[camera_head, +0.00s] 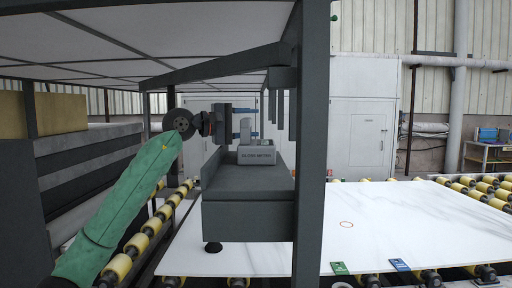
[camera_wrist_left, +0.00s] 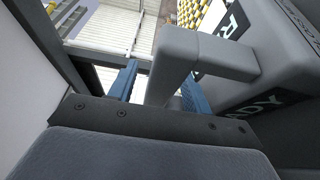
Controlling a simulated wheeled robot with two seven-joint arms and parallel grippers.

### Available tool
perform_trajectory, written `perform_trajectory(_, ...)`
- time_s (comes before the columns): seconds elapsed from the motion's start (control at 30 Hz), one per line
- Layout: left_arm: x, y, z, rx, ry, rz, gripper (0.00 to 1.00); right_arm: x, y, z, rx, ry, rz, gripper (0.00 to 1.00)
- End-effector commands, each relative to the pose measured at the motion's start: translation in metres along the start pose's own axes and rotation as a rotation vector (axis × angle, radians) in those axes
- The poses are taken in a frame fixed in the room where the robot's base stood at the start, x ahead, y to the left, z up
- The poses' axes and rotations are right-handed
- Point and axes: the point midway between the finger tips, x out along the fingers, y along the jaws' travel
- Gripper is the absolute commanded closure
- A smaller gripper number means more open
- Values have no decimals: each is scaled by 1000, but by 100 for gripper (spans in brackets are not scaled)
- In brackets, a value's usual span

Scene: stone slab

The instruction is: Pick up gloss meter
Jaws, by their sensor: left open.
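The gloss meter (camera_head: 256,156), a light grey box with a dark label on its front and a raised handle, sits on a dark grey stand (camera_head: 248,215). My left gripper (camera_head: 243,130) is at the upper left of the meter, at handle height. In the left wrist view, the blue fingers of my left gripper (camera_wrist_left: 158,88) are apart, with the meter's grey handle (camera_wrist_left: 178,62) between them. The meter's body (camera_wrist_left: 270,65), with dark labels, fills the right side there. Whether either finger touches the handle cannot be told. My right gripper is not in view.
A dark frame post (camera_head: 312,150) stands just right of the stand, with an overhead panel (camera_head: 130,35) above my left arm. A white stone slab (camera_head: 400,225) lies on yellow rollers (camera_head: 150,240). Green (camera_head: 340,268) and blue (camera_head: 399,265) cards lie at its front edge.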

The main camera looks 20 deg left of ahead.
Motion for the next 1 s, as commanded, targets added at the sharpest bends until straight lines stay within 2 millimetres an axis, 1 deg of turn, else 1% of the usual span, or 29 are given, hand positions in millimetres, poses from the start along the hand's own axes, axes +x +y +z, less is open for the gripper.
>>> perform_trajectory(0.1,0,0,0,0,0,0,51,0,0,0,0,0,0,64)
perform_trajectory(0.13,0,0,0,0,0,0,55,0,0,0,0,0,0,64)
perform_trajectory(0.27,0,0,0,0,0,0,80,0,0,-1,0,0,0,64)
perform_trajectory(0.3,0,0,0,0,0,0,88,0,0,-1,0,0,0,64)
perform_trajectory(0.37,0,0,0,0,0,0,100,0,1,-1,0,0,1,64)
perform_trajectory(0.77,0,0,0,0,0,1,100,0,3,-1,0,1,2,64)
perform_trajectory(0.9,0,3,0,1,0,2,100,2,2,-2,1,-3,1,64)
perform_trajectory(0.97,0,6,0,1,0,2,100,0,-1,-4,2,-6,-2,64)
perform_trajectory(1.0,0,8,0,1,0,2,100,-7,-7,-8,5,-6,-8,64)
